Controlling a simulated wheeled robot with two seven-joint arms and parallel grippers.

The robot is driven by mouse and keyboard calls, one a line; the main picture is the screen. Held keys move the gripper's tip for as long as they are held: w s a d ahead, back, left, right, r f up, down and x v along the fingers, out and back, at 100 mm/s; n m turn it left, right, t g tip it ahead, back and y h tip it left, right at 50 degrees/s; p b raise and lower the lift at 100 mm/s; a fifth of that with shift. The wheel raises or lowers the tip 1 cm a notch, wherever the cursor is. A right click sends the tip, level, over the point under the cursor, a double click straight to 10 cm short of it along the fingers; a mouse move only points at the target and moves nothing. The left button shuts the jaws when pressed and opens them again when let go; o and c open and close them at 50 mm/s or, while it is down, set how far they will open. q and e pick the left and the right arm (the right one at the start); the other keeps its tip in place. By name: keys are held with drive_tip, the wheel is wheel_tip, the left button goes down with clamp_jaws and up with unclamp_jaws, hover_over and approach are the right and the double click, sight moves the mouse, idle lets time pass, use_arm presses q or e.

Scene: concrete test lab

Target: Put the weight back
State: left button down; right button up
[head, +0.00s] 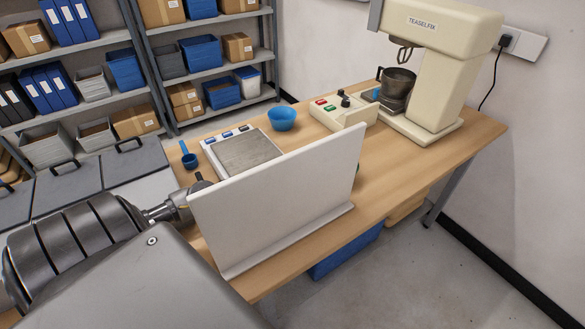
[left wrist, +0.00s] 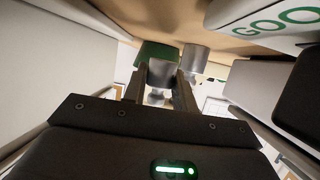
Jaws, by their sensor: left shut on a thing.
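My left gripper (left wrist: 167,82) shows in the left wrist view, shut on a silver metal weight (left wrist: 160,70) between its two fingers. A second silver weight (left wrist: 194,62) stands close beside it. A green block (left wrist: 154,51) lies just beyond the held weight; I cannot tell whether they touch. In the head view my left arm reaches behind a white upright panel (head: 280,198), which hides the fingers and the weights. My right gripper is in neither view.
On the wooden table (head: 420,165) stand a scale (head: 245,152), a blue scoop (head: 189,158), a blue bowl (head: 282,118), a control box (head: 342,112) and a cream mixer (head: 440,75). The panel blocks the table's near side. The table's right front part is clear.

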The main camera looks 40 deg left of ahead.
use_arm(q)
drive_tip(key=shift+f, duration=0.15)
drive_tip(key=shift+f, duration=0.3)
drive_tip(key=shift+s+d+f, duration=0.15)
drive_tip(key=shift+s+f, duration=0.05)
drive_tip(key=shift+f, duration=0.1)
drive_tip(key=c, duration=1.5)
unclamp_jaws()
drive_tip(key=shift+f, duration=0.1)
drive_tip(key=shift+c, duration=0.2)
drive_tip(key=o, duration=0.4)
drive_tip(key=shift+s+d+f, duration=0.1)
drive_tip(key=shift+s+f, duration=0.1)
drive_tip(key=shift+w+r, duration=0.2)
drive_tip(key=shift+r, duration=0.3)
drive_tip(key=v, duration=1.2)
drive_tip(key=shift+w+a+r+b, duration=0.2)
drive_tip(key=shift+a+r+b, duration=0.1)
drive_tip(key=shift+r+b, duration=0.1)
